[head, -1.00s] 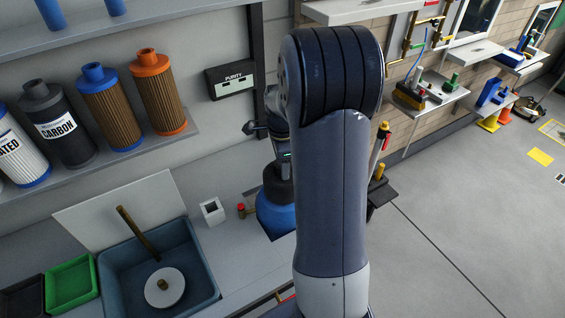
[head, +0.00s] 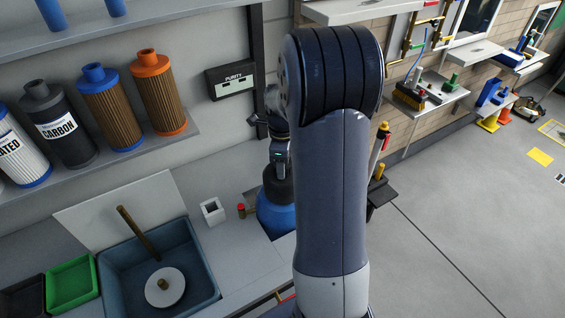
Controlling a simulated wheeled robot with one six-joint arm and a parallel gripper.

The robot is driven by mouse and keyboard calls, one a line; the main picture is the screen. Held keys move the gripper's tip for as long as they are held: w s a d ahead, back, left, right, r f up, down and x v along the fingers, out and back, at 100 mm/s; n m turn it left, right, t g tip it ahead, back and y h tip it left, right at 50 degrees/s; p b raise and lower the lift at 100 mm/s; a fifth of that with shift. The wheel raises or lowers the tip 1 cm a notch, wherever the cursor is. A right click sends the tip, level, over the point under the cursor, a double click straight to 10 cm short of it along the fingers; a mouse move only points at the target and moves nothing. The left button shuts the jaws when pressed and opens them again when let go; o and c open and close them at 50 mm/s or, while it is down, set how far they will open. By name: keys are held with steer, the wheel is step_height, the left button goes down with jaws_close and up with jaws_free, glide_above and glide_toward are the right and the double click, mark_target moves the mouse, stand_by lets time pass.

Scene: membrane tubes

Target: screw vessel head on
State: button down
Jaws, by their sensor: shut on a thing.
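The blue vessel (head: 275,218) stands upright at the right end of the counter, partly hidden behind my arm. A dark vessel head (head: 277,186) sits at its top; I cannot tell how far its thread is engaged. My gripper (head: 279,166) points down from above and is shut on the vessel head. My arm hides the right side of the gripper and the vessel, and the fingertips are hard to make out.
A small red-topped brass valve (head: 241,210) and a white square holder (head: 212,211) stand left of the vessel. A blue-grey basin (head: 205,268) holds a rod and a white disc. Filter cartridges (head: 110,108) line the shelf. A purity meter (head: 231,82) hangs behind.

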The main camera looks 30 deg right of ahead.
steer(key=shift+w+r+m, duration=0.2)
steer(key=shift+r+m, duration=0.1)
steer(key=shift+r, duration=0.1)
steer(key=shift+m, duration=1.1)
steer(key=shift+s+f+m, duration=0.1)
steer(key=shift+f+m, duration=0.05)
steer(key=shift+m, duration=1.05)
steer(key=c, duration=0.7)
jaws_free()
steer(key=shift+s+f, duration=0.1)
step_height(320, 180, up, 11)
steer(key=shift+f+b, duration=0.1)
steer(key=shift+b, duration=0.45)
steer(key=shift+f, duration=0.15)
